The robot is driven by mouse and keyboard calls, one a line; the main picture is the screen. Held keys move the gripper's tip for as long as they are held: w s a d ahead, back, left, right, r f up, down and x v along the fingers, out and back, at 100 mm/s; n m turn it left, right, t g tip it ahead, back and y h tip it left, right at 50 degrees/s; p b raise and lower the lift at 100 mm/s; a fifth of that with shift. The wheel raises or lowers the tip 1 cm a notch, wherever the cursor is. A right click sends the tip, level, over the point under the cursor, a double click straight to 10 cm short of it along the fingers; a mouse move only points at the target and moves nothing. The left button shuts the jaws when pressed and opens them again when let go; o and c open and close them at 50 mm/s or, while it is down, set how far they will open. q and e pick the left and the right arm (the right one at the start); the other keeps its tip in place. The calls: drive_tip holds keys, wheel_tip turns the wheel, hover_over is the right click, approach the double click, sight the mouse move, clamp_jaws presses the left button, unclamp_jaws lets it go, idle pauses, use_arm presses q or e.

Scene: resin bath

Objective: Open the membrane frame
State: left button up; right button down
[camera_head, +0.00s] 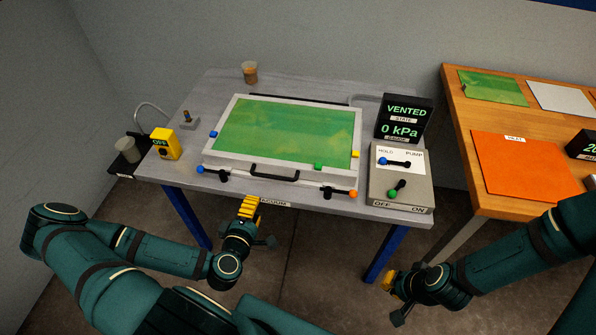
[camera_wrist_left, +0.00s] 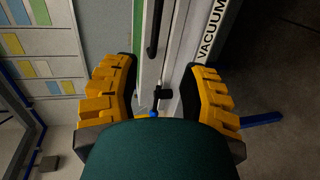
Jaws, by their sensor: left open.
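The membrane frame (camera_head: 345,177) lies flat on the grey table, a pale frame around a green sheet (camera_head: 285,132). A black bar handle (camera_head: 275,174) is on its front side and also shows in the left wrist view (camera_wrist_left: 153,30). A blue-tipped latch lever (camera_head: 212,170) is at the front left and an orange-tipped one (camera_head: 340,192) at the front right. My left gripper (camera_head: 249,206) is at the table's front edge. In the left wrist view it is open, with the blue-tipped lever (camera_wrist_left: 164,94) between its fingers in the picture. My right gripper (camera_head: 388,282) is low, away from the frame.
A pump box (camera_head: 418,190) with two levers and a gauge (camera_head: 404,118) reading VENTED, 0 kPa stand right of the frame. A yellow OFF box (camera_head: 166,144) and a cup (camera_head: 250,72) are also on the table. A wooden table (camera_head: 461,128) is at the right.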

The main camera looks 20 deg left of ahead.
use_arm(q)
drive_tip(key=b, duration=0.7)
approach(265, 177)
drive_tip(key=w+f, duration=0.1)
drive_tip(key=w, duration=0.1)
drive_tip(key=shift+y, duration=0.3)
drive_tip(key=x, duration=0.8)
drive_tip(key=shift+w+a+r, duration=0.1)
drive_tip(key=shift+w+r, duration=0.05)
drive_tip(key=shift+w, duration=0.2)
clamp_jaws()
